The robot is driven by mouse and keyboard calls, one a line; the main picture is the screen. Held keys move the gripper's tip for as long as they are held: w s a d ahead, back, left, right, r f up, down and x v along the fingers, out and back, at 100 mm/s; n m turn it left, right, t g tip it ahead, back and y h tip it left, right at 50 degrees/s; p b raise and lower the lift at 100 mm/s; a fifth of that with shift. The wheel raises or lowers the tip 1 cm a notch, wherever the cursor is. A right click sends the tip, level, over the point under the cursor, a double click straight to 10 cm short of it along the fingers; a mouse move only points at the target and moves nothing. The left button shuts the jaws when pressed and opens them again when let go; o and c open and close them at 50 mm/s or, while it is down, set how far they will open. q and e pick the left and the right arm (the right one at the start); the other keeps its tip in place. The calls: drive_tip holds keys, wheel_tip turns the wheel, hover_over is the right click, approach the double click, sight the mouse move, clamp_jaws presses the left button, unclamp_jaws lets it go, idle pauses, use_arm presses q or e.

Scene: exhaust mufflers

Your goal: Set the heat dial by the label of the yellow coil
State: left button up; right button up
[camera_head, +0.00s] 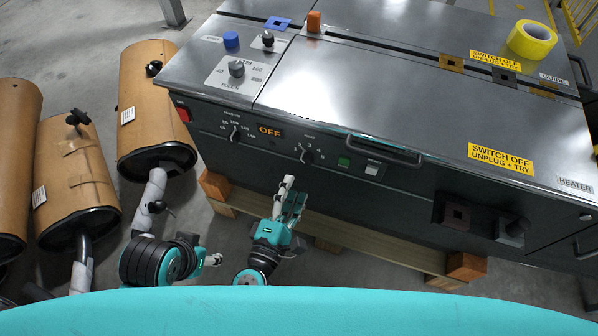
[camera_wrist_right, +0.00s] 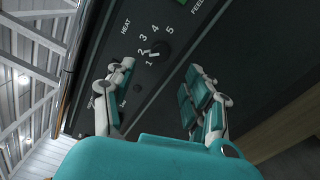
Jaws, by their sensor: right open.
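The heat dial (camera_head: 306,157) is a small black knob on the front panel of the dark machine. In the right wrist view the dial (camera_wrist_right: 159,50) stands beside the word HEAT and the numbers 1 to 5; its mark seems to face the 1–2 side. The yellow coil (camera_head: 531,40) lies on the machine's top at the far right; no label on it is readable. My right gripper (camera_head: 290,195) is open, below and left of the dial and apart from it. Its fingers (camera_wrist_right: 157,98) are empty. My left gripper (camera_head: 208,252) is low at the left, its fingers partly hidden.
The front panel also holds another knob (camera_head: 235,134), an orange OFF display (camera_head: 269,130), a green button (camera_head: 344,161) and a protruding handle (camera_head: 384,150). Wooden blocks (camera_head: 466,266) support the machine.

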drive_tip(key=v, duration=0.4)
drive_tip(key=shift+s, duration=0.1)
idle(0.4)
